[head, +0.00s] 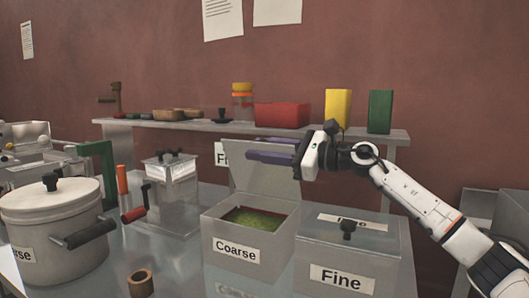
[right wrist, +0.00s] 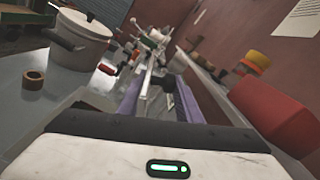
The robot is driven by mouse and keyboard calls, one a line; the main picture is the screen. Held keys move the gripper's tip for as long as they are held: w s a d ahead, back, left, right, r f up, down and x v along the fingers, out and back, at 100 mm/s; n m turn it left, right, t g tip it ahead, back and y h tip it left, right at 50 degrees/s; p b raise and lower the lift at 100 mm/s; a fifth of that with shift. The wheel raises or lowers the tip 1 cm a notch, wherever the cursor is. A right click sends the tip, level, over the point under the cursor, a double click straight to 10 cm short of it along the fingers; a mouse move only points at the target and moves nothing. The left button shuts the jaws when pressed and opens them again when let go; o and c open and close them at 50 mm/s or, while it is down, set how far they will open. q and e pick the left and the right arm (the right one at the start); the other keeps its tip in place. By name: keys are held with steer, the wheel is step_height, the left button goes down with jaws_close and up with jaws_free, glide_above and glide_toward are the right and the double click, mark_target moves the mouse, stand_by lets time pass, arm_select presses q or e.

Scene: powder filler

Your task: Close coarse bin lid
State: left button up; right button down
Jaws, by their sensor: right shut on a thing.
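The coarse bin (head: 240,262), a grey box labelled "Coarse", stands on the table with green powder (head: 252,221) inside. Its lid (head: 264,185) is open, tilted up at the back of the bin. My right gripper (head: 262,150) is at the top of the raised lid, its purple fingers shut on the lid. In the right wrist view, the fingers flank a thin pale lid edge and a dark knob (right wrist: 166,82); the exact contact is partly hidden. My left gripper is not in view.
The closed fine bin (head: 385,262) stands right of the coarse bin. A pot (head: 50,230) and a brown ring (head: 140,283) are at left. A back shelf (head: 150,126) holds a red box (head: 282,115), a yellow box (head: 338,108) and a green box (head: 380,111).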

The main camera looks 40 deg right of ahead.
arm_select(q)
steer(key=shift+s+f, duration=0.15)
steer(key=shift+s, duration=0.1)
arm_select(e)
steer(key=shift+r, duration=0.1)
steer(key=c, duration=1.4)
jaws_free()
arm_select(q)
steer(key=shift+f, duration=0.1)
arm_select(e)
steer(key=shift+s+d+f, duration=0.2)
steer(key=shift+s+f, duration=0.05)
arm_select(q)
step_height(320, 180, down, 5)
steer(key=b, duration=0.7)
arm_select(e)
steer(key=v, duration=0.9)
steer(key=shift+s+r, duration=0.2)
steer(key=shift+s, duration=0.15)
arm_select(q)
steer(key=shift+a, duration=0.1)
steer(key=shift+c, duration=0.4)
arm_select(e)
steer(key=shift+d, duration=0.15)
steer(key=shift+c, duration=0.4)
